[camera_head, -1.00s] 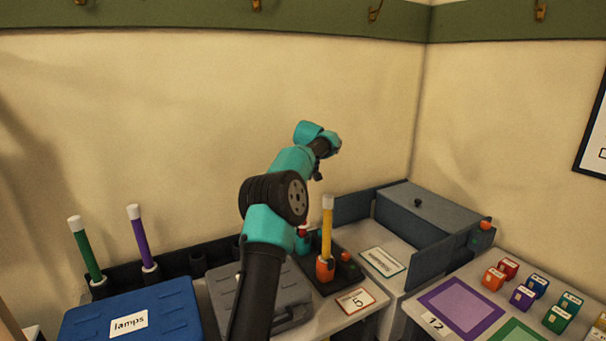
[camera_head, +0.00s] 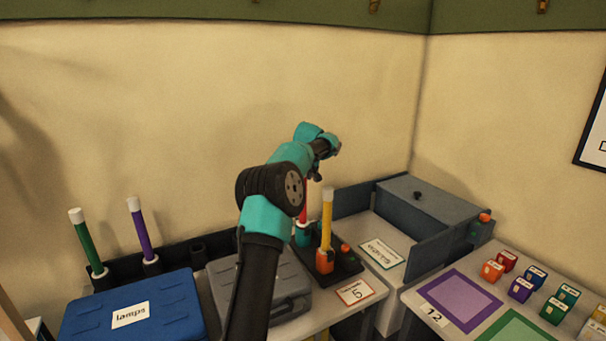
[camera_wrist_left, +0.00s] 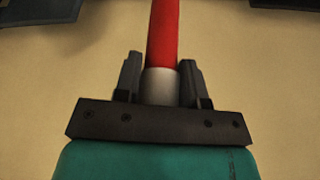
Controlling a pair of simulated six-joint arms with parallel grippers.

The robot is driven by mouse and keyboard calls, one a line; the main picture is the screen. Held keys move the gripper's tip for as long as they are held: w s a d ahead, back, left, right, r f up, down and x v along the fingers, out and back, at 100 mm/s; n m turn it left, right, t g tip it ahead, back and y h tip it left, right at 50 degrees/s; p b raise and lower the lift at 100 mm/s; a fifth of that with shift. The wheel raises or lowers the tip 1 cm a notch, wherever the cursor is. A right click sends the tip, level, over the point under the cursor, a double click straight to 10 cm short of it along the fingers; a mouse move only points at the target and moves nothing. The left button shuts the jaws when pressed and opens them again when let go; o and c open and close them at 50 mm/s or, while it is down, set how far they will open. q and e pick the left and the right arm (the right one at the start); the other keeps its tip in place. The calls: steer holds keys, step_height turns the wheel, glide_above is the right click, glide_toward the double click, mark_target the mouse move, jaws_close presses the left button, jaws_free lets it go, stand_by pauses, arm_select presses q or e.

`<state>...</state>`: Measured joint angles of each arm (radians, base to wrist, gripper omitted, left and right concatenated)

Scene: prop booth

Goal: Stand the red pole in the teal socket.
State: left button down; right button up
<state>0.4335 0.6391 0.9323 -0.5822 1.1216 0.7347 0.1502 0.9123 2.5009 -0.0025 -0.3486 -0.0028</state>
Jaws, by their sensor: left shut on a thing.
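The red pole (camera_head: 303,214) stands upright at the teal socket (camera_head: 302,238), its lower end at the socket's pale rim. Whether it is fully seated I cannot tell. Its upper part is hidden behind my left arm in the head view. In the left wrist view my left gripper (camera_wrist_left: 161,82) is shut on the white end of the red pole (camera_wrist_left: 163,35). My right gripper is not in view.
A yellow pole (camera_head: 327,220) stands in an orange socket (camera_head: 325,261) close to the right. A grey case (camera_head: 285,290) and a blue lamps case (camera_head: 135,310) lie in front. Green (camera_head: 85,240) and purple (camera_head: 139,228) poles stand at left. A grey box (camera_head: 425,205) is at right.

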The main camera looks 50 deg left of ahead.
arm_select(q)
steer(key=shift+f, duration=0.1)
steer(key=c, duration=0.6)
jaws_free()
steer(key=v, duration=1.7)
steer(key=shift+r, duration=0.2)
